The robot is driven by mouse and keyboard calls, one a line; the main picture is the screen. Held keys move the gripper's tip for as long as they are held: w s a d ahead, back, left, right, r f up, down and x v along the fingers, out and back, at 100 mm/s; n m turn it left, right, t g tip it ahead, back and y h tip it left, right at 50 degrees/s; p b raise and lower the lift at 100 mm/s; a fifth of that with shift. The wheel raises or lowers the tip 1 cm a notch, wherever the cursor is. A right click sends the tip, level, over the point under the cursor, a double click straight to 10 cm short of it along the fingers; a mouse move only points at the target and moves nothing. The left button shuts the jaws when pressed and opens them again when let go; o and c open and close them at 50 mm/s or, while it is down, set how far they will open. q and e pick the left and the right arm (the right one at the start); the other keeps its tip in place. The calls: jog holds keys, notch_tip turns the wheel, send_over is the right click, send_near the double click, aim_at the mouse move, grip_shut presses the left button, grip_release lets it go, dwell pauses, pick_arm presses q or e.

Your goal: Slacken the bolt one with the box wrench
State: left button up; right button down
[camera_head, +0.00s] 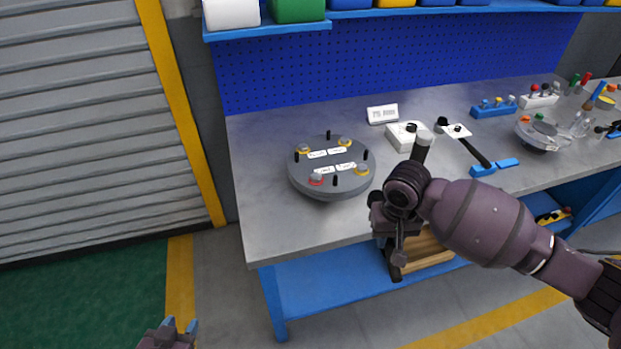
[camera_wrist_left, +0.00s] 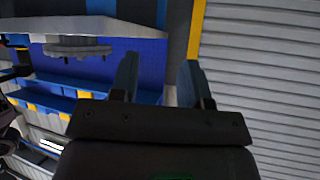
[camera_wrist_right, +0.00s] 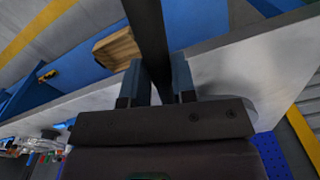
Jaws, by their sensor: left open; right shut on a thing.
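The round grey flanged shell (camera_head: 330,192) sits on the left of the workbench. Several bolts stand on its top, some with yellow rings and one with a red ring (camera_head: 316,179). Its small white labels are too small to read, so I cannot tell which is bolt one. My right gripper (camera_head: 393,232) is shut on a dark bar, which looks like the wrench's handle (camera_wrist_right: 150,35), in front of the bench edge and right of the shell. The wrench's head is not clearly seen. My left gripper (camera_head: 180,328) is open and empty, low at the left, away from the bench; its fingers show in the left wrist view (camera_wrist_left: 158,80).
The workbench (camera_head: 270,215) is clear around the shell. Behind it stand a white sign (camera_head: 382,114) and a white block (camera_head: 402,136). A black tool with blue supports (camera_head: 480,158), racks and a tray (camera_head: 540,140) lie to the right. A blue shelf (camera_head: 320,290) runs below.

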jog(key=w+a+r+p, duration=0.1)
jog(key=w+a+r, duration=0.2)
jog(key=w+a, duration=0.2)
jog(key=w+a+r+m+p, duration=0.1)
jog(key=w+a+r, duration=0.2)
jog(key=a, duration=0.8)
jog(key=shift+w+a+r, duration=0.15)
jog(key=shift+w+a, duration=0.05)
jog(key=shift+w, duration=1)
jog(key=shift+s, duration=0.1)
notch_tip(320, 180, down, 5)
jog(key=shift+f+b, duration=0.1)
jog(key=shift+b, duration=0.4)
jog(key=shift+p, duration=0.75)
